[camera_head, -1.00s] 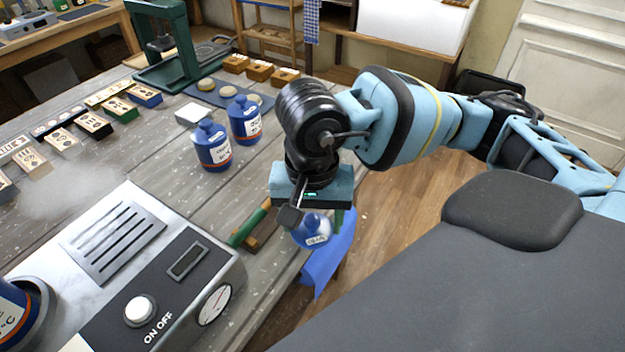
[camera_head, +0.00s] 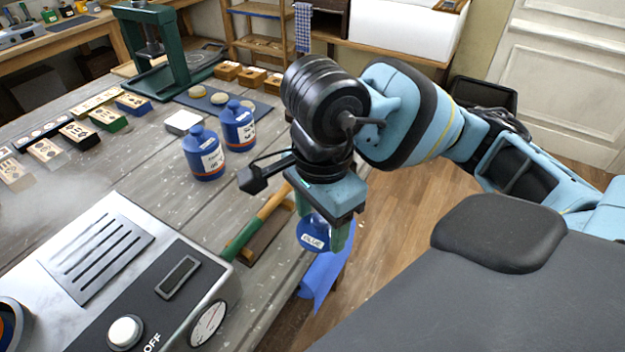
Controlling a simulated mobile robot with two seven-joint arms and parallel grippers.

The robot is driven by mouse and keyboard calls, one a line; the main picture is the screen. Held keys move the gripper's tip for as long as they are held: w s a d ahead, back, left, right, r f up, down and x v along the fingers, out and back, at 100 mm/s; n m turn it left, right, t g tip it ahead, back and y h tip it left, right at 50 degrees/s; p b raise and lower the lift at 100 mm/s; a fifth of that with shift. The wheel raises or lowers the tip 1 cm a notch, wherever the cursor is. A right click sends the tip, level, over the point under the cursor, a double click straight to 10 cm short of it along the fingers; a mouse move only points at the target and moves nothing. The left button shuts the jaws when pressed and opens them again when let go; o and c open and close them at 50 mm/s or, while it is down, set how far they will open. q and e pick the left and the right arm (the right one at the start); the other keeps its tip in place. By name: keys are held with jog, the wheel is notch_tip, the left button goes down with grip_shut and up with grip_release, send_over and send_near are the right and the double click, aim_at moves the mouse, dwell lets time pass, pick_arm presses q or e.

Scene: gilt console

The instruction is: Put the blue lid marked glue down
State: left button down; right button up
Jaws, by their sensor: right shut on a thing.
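My right gripper (camera_head: 324,222) is shut on the blue lid (camera_head: 313,236), which carries a white label with dark letters. The gripper points down and one green finger shows on the lid's right side. The lid hangs at the table's right edge, just right of the tool with a wooden handle; I cannot tell its height. The gripper and wrist hide the lid's top. My left gripper is not in view.
Two blue labelled bottles (camera_head: 204,154) (camera_head: 238,127) stand on the grey table (camera_head: 150,165). A tool with a wooden and green handle (camera_head: 262,219) lies near the edge. A metal box with a dial (camera_head: 150,290) fills the front left. Blue cloth or sheet (camera_head: 322,277) hangs beyond the edge.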

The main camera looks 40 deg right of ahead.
jog(key=w+d, duration=0.2)
jog(key=w, duration=0.2)
jog(key=w+d+f, duration=0.1)
jog(key=w+d, duration=0.2)
jog(key=w, duration=0.1)
jog(key=w+d, duration=0.3)
jog(key=w, duration=0.1)
jog(key=shift+w+d+f, duration=0.2)
jog(key=shift+w, duration=0.15)
notch_tip(320, 180, down, 4)
jog(key=shift+r+p, duration=0.2)
jog(key=shift+p, duration=0.2)
jog(key=shift+f, duration=0.1)
jog(key=shift+f, duration=0.15)
jog(key=o, duration=0.9)
jog(key=shift+o, duration=0.2)
